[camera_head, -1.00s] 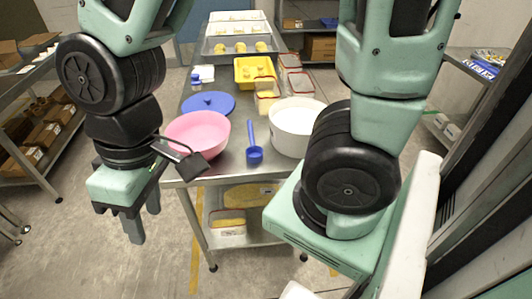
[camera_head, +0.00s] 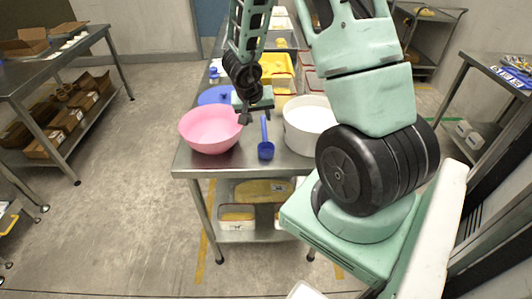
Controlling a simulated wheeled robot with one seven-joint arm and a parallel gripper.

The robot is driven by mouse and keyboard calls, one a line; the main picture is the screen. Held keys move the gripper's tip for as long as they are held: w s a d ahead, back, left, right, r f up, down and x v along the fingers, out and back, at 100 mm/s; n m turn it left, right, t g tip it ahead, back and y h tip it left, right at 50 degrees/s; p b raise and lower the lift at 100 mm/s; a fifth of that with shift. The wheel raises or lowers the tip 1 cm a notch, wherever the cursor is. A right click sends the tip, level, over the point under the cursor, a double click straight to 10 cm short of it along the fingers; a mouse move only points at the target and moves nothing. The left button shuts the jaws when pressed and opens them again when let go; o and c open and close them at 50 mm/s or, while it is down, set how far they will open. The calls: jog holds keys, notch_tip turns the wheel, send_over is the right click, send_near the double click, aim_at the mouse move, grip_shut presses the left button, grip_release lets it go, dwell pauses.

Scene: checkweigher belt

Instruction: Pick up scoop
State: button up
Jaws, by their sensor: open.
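The blue scoop (camera_head: 266,149) lies on the steel table between a pink bowl and a white tub. Its cup end is toward the near edge and its handle points away. My gripper (camera_head: 256,107) is above the table, just beyond and a little left of the scoop's handle end. It is open and looks empty. The fingers are small and dark in this view, and I cannot tell their exact height above the table.
The pink bowl (camera_head: 211,130) is close on the left of the scoop, and the white tub (camera_head: 308,124) close on the right. A blue lid (camera_head: 215,96) lies behind the bowl. A yellow tray (camera_head: 278,72) stands farther back. The steel table's near edge (camera_head: 240,169) is clear.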

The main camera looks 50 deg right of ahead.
aim_at(264, 132)
jog(key=b+x, duration=0.2)
jog(key=x, duration=0.5)
jog(key=shift+w+d+f, duration=0.1)
jog(key=shift+f, duration=0.2)
jog(key=shift+w+b+x, duration=0.15)
jog(key=shift+b+x, duration=0.15)
jog(key=shift+x, duration=1.05)
jog(key=shift+w+b+x, duration=0.1)
jog(key=shift+b+x, duration=0.2)
jog(key=shift+x, duration=1.1)
jog(key=shift+d+r, duration=0.1)
jog(key=shift+r, duration=0.05)
grip_shut()
